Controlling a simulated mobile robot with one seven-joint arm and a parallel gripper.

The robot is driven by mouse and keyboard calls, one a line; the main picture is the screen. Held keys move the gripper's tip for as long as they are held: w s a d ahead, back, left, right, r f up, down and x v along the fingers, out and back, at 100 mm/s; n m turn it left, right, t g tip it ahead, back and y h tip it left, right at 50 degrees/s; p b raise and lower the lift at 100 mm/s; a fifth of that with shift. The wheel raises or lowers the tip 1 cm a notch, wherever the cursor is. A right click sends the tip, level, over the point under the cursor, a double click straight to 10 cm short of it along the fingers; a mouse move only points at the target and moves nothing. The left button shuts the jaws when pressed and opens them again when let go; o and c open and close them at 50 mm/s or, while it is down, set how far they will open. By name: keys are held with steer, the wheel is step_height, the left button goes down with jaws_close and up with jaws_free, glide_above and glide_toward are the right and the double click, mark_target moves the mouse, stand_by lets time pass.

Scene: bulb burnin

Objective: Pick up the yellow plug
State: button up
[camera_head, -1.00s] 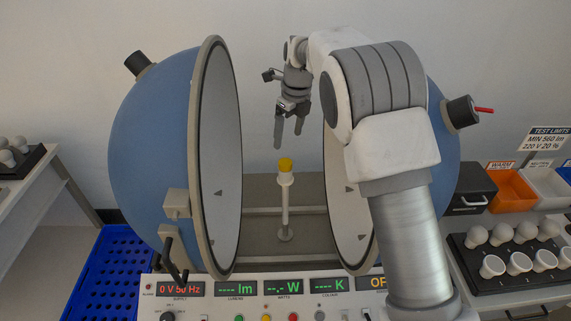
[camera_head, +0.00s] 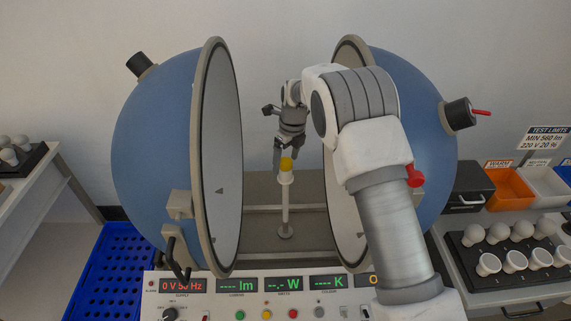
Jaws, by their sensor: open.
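The yellow plug (camera_head: 287,164) sits upright in the white holder (camera_head: 286,178) on top of a thin white post, between the two open halves of the blue sphere. My gripper (camera_head: 287,158) points down at the plug, with its fingers open. One finger shows at the plug's left; the other is hard to make out beside or behind it. I cannot tell whether the fingers touch the plug.
The left sphere half (camera_head: 170,150) and right sphere half (camera_head: 425,120) stand close on both sides. A control panel (camera_head: 260,299) with displays and buttons lies in front. A tray of bulbs (camera_head: 470,280) stands at right, a blue crate (camera_head: 105,270) at left.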

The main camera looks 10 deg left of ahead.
jaws_close()
steer(key=shift+r, duration=0.1)
